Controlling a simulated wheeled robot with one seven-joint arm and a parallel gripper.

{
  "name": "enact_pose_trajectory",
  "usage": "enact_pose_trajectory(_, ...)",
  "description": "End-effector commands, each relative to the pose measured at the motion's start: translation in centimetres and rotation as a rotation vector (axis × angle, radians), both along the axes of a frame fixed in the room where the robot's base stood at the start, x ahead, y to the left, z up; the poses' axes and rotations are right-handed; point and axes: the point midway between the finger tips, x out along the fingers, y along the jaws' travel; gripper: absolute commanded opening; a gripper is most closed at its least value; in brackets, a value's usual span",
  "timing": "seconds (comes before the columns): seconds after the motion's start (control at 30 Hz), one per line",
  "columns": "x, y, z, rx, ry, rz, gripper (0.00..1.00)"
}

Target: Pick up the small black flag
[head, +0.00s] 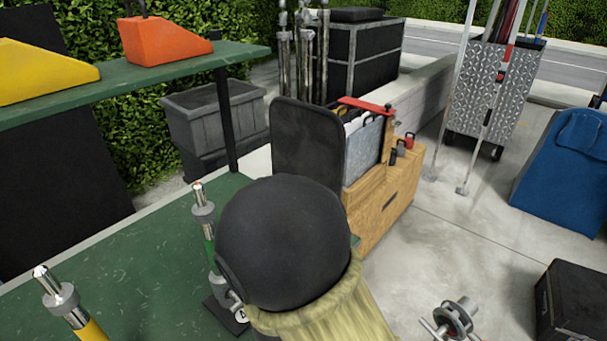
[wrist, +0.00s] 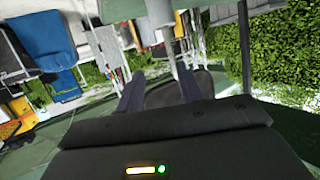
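A black panel with rounded corners (head: 305,140), which looks like the small black flag, stands upright past the green table's far edge in the head view. Its lower part is hidden behind a large dark ball shape. In the wrist view a dark rounded shape (wrist: 163,93), probably the same flag, lies beyond and partly between my fingers. My gripper (wrist: 160,75) is open, its two grey fingers apart with nothing clearly held. I cannot tell whether a finger touches the dark shape. My gripper does not show in the head view.
Metal studs (head: 203,205) stand on the green table (head: 120,260) at left. A green shelf (head: 140,72) holds orange and yellow wedges. A wooden crate (head: 385,205) stands behind the panel. A blue bag (head: 575,165) is at right.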

Motion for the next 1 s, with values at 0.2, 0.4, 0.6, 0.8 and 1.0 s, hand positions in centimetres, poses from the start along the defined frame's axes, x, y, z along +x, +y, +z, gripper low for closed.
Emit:
enact_pose_trajectory(0.2, -2.2, 2.4, 0.9, -0.094, -0.248, -0.027, 0.36)
enact_pose_trajectory(0.4, -2.8, 2.7, 1.7, -0.112, -0.303, -0.038, 0.36)
enact_pose_trajectory(0.6, -2.8, 2.7, 1.7, -0.111, -0.300, -0.038, 0.36)
enact_pose_trajectory(0.8, -1.3, 2.3, 1.7, -0.111, -0.300, -0.041, 0.36)
enact_pose_trajectory(1.0, 2.1, 1.7, 1.7, -0.112, -0.300, -0.041, 0.36)
